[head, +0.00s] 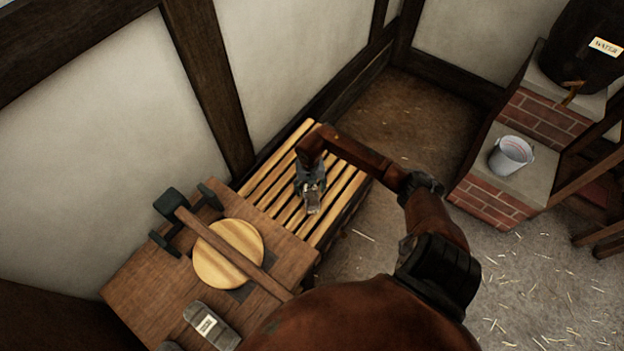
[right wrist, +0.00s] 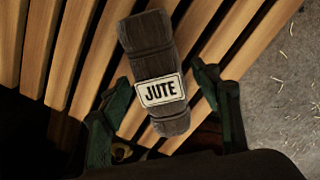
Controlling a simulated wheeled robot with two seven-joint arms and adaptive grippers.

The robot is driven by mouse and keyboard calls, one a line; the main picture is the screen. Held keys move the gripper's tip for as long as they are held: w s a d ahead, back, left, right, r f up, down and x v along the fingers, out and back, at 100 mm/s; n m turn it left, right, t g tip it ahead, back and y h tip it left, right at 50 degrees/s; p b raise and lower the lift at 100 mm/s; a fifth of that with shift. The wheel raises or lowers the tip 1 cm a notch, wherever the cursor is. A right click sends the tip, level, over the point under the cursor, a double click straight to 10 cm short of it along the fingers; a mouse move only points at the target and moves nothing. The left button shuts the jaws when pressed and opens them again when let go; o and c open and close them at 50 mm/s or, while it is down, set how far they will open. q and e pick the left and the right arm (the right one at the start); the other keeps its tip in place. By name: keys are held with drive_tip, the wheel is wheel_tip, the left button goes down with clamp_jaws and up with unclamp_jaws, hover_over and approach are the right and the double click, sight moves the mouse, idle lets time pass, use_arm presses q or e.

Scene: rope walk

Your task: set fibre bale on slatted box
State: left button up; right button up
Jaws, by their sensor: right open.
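The fibre bale (right wrist: 150,50), a dark grey block with a JUTE label, lies on the slats of the slatted box (right wrist: 85,45) in the right wrist view. In the head view the slatted box (head: 345,195) stands against the wall, and the bale (head: 313,203) shows small on it. My right gripper (head: 311,186) is over the box, open, with its green fingers on either side of the bale's labelled end and gaps showing between. My left gripper is not in view.
A wooden bench (head: 135,285) adjoins the box at lower left, with a round wooden disc (head: 215,265), a long bar and a labelled grey block (head: 212,325). A bucket (head: 511,155) stands on a brick step at right. Straw-strewn floor is open between.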

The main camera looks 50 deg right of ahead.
sight(310, 192)
wheel_tip(310, 192, up, 8)
drive_tip(key=shift+f+p, duration=0.15)
drive_tip(key=shift+p, duration=0.9)
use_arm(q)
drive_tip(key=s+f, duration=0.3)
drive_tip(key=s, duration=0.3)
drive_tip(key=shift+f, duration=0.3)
use_arm(e)
drive_tip(key=shift+r, duration=0.45)
